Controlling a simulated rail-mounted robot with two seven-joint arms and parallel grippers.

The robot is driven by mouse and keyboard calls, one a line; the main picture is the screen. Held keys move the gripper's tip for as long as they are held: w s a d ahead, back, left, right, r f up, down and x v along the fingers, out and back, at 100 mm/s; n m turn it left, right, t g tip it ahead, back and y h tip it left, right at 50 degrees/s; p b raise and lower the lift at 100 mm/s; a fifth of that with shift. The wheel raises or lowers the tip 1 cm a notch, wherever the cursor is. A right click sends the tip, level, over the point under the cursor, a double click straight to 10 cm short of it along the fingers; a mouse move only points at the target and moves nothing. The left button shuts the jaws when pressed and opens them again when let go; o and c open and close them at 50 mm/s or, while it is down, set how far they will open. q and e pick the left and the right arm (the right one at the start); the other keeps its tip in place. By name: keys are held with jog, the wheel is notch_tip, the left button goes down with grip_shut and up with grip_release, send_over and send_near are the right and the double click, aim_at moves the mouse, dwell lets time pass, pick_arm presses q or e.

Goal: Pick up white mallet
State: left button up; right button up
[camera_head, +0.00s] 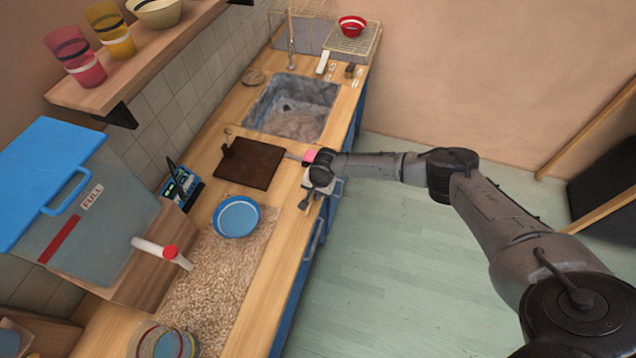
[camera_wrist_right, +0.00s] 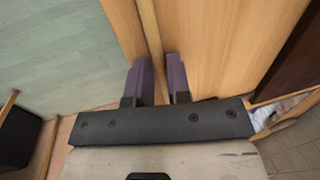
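I cannot make out a thing that is clearly the white mallet. A small white elongated object (camera_head: 323,62) lies on the counter beyond the sink, but I cannot tell whether it is the mallet. My right gripper (camera_head: 306,196) is at the counter's front edge, beside the dark board. In the right wrist view its two purple-grey fingers (camera_wrist_right: 160,80) stand apart with nothing held between them; the wooden edge shows behind the gap. A small pink object (camera_head: 310,155) with a thin grey part lies close to my right wrist. My left gripper is not in view.
A dark brown board (camera_head: 250,163) lies on the counter, with a blue bowl (camera_head: 237,217) nearer. The sink (camera_head: 292,105) is farther back. A large blue-lidded container (camera_head: 90,215) with a white-and-red tap stands left. The green floor (camera_head: 400,260) at right is clear.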

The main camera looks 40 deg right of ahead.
jog(key=shift+c, duration=0.2)
grip_shut()
